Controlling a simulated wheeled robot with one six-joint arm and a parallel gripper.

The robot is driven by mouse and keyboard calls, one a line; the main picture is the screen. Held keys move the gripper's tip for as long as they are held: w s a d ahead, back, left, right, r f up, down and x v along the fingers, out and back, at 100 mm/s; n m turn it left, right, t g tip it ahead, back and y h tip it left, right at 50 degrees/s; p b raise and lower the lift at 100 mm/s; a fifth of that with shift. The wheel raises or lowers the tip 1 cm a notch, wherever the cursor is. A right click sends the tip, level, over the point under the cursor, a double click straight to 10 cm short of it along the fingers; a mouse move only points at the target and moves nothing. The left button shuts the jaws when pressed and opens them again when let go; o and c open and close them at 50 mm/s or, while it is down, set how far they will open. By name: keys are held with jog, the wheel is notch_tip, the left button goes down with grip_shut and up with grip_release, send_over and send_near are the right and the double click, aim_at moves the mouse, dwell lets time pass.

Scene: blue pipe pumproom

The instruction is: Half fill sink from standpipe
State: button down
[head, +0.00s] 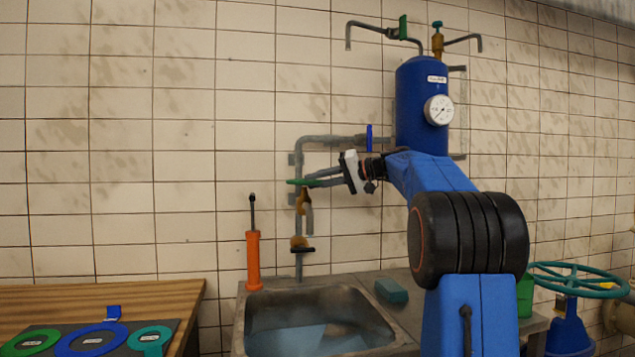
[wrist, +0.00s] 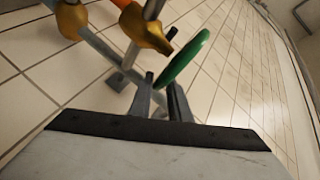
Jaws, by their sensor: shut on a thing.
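The standpipe (head: 299,268) is a grey pipe on the tiled wall behind the sink. It carries an upper brass tap (head: 302,201) with a green handle (head: 293,182) and a lower brass tap (head: 299,242) with a dark handle. My gripper (head: 311,180) is shut on the green handle, reaching in from the right. In the wrist view the green handle (wrist: 186,60) is at the fingertips, beside a brass tap body (wrist: 146,30). The metal sink (head: 240,325) is below; bluish water (head: 300,338) seems to lie in it. Its level is hard to judge.
An orange hand pump (head: 253,262) stands at the sink's back left. A green-blue sponge (head: 391,291) lies on the right rim. A blue tank (head: 422,90) with a gauge hangs above. A wooden counter (head: 170,297) is at left, a teal handwheel (head: 578,279) at right.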

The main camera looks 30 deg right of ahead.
jog(key=shift+w+f+n+g+y, duration=0.3)
jog(key=shift+n+g+y, duration=0.2)
jog(key=shift+n+g, duration=0.15)
jog(key=shift+w+f+n+g+y, duration=0.15)
jog(key=shift+w+n+g+y, duration=0.15)
jog(key=shift+n+g+y, duration=0.3)
jog(key=c, duration=1.8)
grip_release()
jog(key=shift+w+d+f, duration=0.1)
jog(key=shift+r, duration=0.2)
jog(key=shift+r, duration=0.1)
jog(key=v, duration=1.7)
jog(key=shift+s+d, duration=0.1)
jog(key=shift+s, duration=0.1)
